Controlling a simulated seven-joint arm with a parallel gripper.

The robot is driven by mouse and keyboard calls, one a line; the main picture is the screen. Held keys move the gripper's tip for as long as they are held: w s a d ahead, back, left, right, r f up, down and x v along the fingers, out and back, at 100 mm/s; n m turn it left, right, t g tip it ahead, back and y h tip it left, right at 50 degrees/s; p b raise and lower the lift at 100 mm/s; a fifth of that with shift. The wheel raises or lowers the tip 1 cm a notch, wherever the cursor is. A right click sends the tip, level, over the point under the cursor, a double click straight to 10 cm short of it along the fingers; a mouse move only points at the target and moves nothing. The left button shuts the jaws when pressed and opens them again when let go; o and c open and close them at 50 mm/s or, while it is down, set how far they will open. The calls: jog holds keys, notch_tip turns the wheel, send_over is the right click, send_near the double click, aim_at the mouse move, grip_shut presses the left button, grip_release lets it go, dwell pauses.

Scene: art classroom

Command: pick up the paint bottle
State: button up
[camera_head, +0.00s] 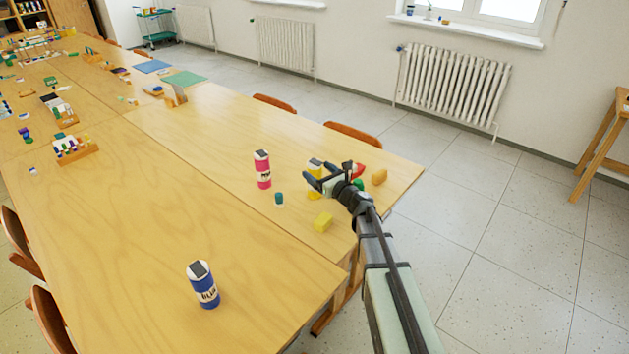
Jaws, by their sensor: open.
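Three paint bottles stand upright on the wooden table. A pink bottle (262,170) stands left of my gripper, clear of it. A blue bottle (202,285) stands nearer, at the lower left. A yellow bottle (315,165) stands just behind my gripper and is partly hidden by it. My gripper (309,181) is open, with its fingers pointing left in front of the yellow bottle. I cannot tell whether a finger touches that bottle. Nothing shows between the fingers.
A small teal pot (279,198), a yellow block (323,222) and an orange-yellow object (379,177) lie around my gripper. Red and green items sit partly hidden behind it. The table's right edge is close. The middle of the table (150,210) is bare.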

jog(key=x, duration=0.4)
jog(key=shift+w+a, duration=0.1)
jog(key=shift+w, duration=0.1)
grip_shut()
dwell(0.7)
